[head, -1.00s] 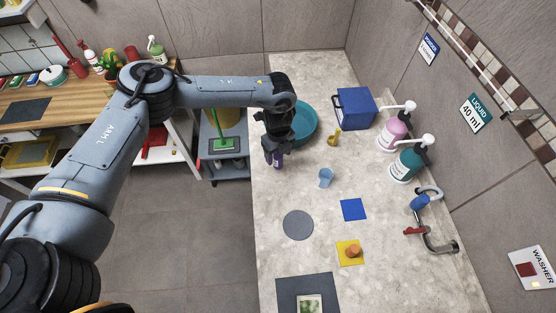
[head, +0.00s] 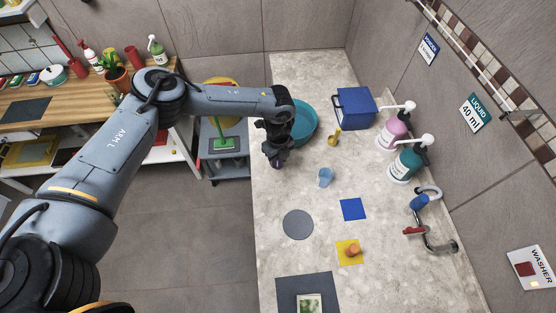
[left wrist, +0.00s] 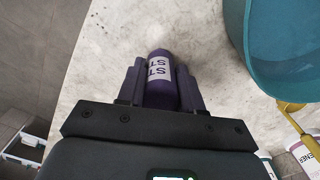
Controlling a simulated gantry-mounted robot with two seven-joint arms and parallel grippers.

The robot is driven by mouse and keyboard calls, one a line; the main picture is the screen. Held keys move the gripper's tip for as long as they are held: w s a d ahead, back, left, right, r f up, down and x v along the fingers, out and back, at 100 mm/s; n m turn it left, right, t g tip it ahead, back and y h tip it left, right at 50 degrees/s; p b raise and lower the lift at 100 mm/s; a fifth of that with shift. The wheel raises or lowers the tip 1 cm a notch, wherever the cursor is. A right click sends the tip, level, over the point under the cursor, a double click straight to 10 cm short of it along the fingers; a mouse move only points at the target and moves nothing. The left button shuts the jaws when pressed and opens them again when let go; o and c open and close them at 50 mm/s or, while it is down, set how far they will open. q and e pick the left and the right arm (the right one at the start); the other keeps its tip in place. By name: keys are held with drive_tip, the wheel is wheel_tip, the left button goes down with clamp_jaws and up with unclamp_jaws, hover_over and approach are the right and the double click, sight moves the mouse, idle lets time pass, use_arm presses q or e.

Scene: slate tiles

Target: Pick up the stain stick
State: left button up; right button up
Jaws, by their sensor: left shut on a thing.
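The stain stick (left wrist: 160,72) is a purple cylinder with a white label lettered "ST". In the left wrist view it sits between the two fingers of my left gripper (left wrist: 160,85), which is shut on it. In the head view my left gripper (head: 276,156) is over the left edge of the stone counter, beside the teal basin. Only a small purple bit of the stick (head: 278,164) shows below the fingers there. I cannot tell whether the stick still touches the counter. My right gripper is not in view.
The teal basin (head: 305,124) stands close to the right of the gripper. On the counter (head: 330,75) are a blue box (head: 355,108), a yellow scoop (head: 334,137), a light-blue cup (head: 325,177) and two pump bottles (head: 393,132). A grey disc (head: 298,224) lies nearer.

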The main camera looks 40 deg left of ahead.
use_arm(q)
drive_tip(key=shift+r, duration=0.1)
drive_tip(key=shift+r, duration=0.5)
drive_tip(key=r, duration=0.1)
drive_tip(key=d+r, duration=0.1)
drive_tip(key=r, duration=0.1)
drive_tip(key=shift+s+r, duration=0.1)
drive_tip(key=shift+r, duration=0.15)
drive_tip(key=s+d+r, duration=0.1)
drive_tip(key=d+r, duration=0.1)
drive_tip(key=d, duration=0.1)
drive_tip(key=s+d+r, duration=0.1)
drive_tip(key=d+r, duration=0.1)
drive_tip(key=d, duration=0.1)
drive_tip(key=s+d+r, duration=0.1)
drive_tip(key=d+r, duration=0.1)
drive_tip(key=d, duration=0.2)
drive_tip(key=shift+d+r+b, duration=0.1)
drive_tip(key=shift+r+b, duration=0.1)
drive_tip(key=shift+b, duration=0.2)
drive_tip(key=shift+w, duration=0.1)
